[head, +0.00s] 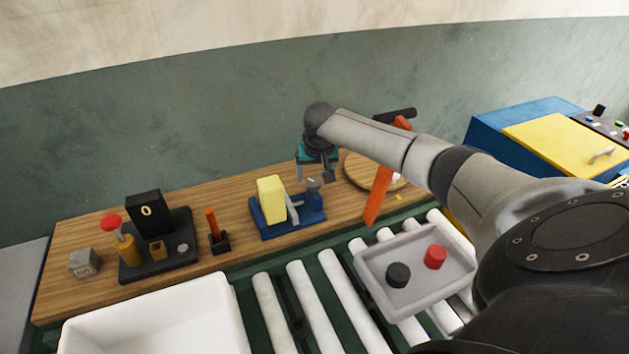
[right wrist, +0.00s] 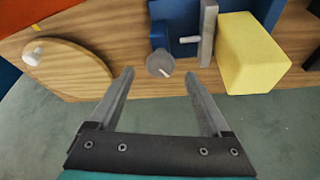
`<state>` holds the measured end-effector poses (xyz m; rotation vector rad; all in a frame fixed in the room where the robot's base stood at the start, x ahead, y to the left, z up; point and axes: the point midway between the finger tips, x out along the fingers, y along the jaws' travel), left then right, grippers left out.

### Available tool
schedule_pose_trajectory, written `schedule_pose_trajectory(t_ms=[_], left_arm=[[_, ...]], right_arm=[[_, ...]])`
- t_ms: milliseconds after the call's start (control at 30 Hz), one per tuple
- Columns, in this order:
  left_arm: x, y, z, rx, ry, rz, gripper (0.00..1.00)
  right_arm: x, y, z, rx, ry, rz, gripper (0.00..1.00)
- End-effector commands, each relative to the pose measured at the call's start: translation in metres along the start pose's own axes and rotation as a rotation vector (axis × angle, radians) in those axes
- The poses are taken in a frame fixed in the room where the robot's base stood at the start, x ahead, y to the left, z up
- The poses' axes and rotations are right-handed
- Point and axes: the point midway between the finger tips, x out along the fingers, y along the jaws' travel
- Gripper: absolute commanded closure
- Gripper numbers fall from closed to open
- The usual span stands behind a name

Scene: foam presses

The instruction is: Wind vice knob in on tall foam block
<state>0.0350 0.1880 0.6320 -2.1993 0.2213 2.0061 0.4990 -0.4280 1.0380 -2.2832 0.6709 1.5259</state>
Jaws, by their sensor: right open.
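The tall yellow foam block (head: 271,199) stands upright on the blue vice (head: 290,226) on the wooden bench. The vice's light grey jaw plate (right wrist: 208,35) stands beside the block (right wrist: 253,52); I cannot tell whether they touch. The round grey vice knob (right wrist: 160,64) is on the side away from the block. My right gripper (head: 315,178) points down over the knob end of the vice. In the right wrist view its fingers (right wrist: 159,73) are apart and empty, with the knob just beyond and between their tips. My left gripper is not in view.
A round wooden board (head: 357,172) and an orange lever (head: 379,194) stand right of the vice. A black press (head: 148,216) and an orange-handled tool (head: 212,228) are to the left. A grey tray (head: 412,296) lies on the rollers in front.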

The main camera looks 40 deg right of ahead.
Motion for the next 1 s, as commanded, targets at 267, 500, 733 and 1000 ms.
schedule_pose_trajectory(t_ms=[267, 500, 733, 1000], left_arm=[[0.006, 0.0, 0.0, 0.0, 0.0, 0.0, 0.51], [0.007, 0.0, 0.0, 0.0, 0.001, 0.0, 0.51], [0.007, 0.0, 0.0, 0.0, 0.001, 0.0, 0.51], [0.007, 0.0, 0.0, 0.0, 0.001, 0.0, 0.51]], right_arm=[[0.026, -0.001, 0.0, 0.0, 0.0, -0.001, 0.18], [0.031, 0.0, 0.0, -0.002, 0.0, 0.0, 0.18], [0.031, 0.0, 0.0, -0.001, 0.0, 0.0, 0.24], [0.031, 0.0, 0.0, -0.001, 0.0, 0.0, 0.54]])
